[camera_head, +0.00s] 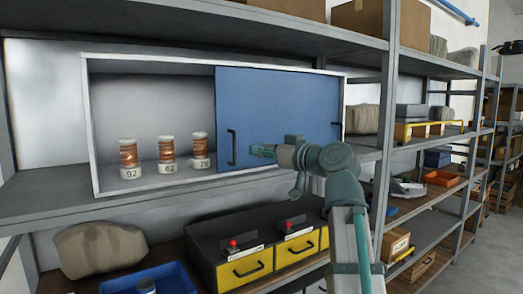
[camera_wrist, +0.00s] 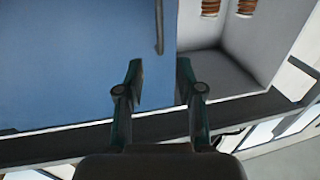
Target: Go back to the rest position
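My gripper (camera_head: 262,151) is in front of the blue sliding door (camera_head: 275,110) of a grey cabinet, just right of the door's left handle (camera_head: 232,147). In the wrist view my gripper (camera_wrist: 159,75) has its two fingers apart with nothing between them. The blue door (camera_wrist: 75,60) and a dark handle (camera_wrist: 159,25) show beyond the fingertips. The door covers the cabinet's right part, and its left part is open. I cannot tell whether a finger touches the door.
Three copper coils (camera_head: 128,152), (camera_head: 167,149), (camera_head: 199,146) stand on numbered bases in the open part. Below are a black unit with yellow drawers (camera_head: 245,270), a blue bin (camera_head: 170,280) and a sack (camera_head: 98,248). A shelf upright (camera_head: 390,80) stands right of the cabinet.

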